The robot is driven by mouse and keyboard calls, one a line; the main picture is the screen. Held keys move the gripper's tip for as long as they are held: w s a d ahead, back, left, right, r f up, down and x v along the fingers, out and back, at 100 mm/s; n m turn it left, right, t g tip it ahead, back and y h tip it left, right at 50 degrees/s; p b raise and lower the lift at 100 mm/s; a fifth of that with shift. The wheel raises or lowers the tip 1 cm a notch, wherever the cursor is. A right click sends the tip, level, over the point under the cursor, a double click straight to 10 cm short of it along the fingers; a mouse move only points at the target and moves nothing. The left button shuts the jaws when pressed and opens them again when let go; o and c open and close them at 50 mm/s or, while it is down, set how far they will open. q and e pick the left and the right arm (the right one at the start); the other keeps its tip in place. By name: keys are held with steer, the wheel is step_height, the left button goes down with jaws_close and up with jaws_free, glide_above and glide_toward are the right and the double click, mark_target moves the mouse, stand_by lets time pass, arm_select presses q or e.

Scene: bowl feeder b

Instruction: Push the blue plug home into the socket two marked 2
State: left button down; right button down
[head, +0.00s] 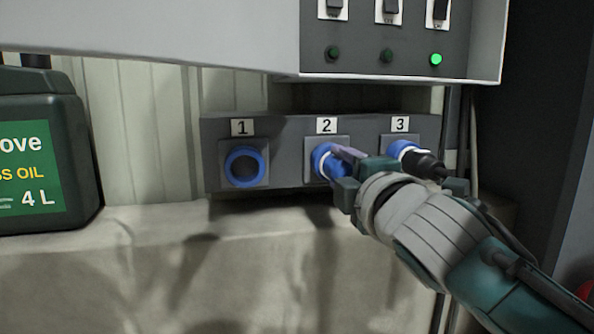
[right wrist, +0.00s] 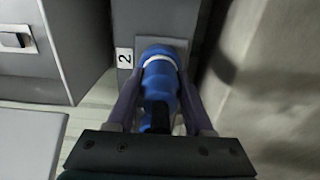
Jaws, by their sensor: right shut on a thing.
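The blue plug (head: 331,168) is at the mouth of socket two (head: 312,145), below the label 2 (head: 326,125). My right gripper (head: 345,172) is shut on it from the right. In the right wrist view, the blue plug (right wrist: 158,82) lies between the two fingers of my right gripper (right wrist: 160,92), lined up with the socket plate (right wrist: 179,46) beside the label 2 (right wrist: 124,58). A white band shows around the plug's front. How deep the plug sits is hard to tell. My left gripper is not in view.
Socket one (head: 244,166) is an empty blue ring. Socket three (head: 398,149) holds a dark plug (head: 424,164), close behind my right gripper. A grey switch box overhangs above, with its rightmost lamp (head: 436,59) lit green. A dark oil can (head: 45,150) stands at left; a ledge (head: 150,235) runs below.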

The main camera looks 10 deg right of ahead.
stand_by(0.8)
steer(key=shift+c, duration=1)
jaws_free()
steer(key=shift+w, duration=0.15)
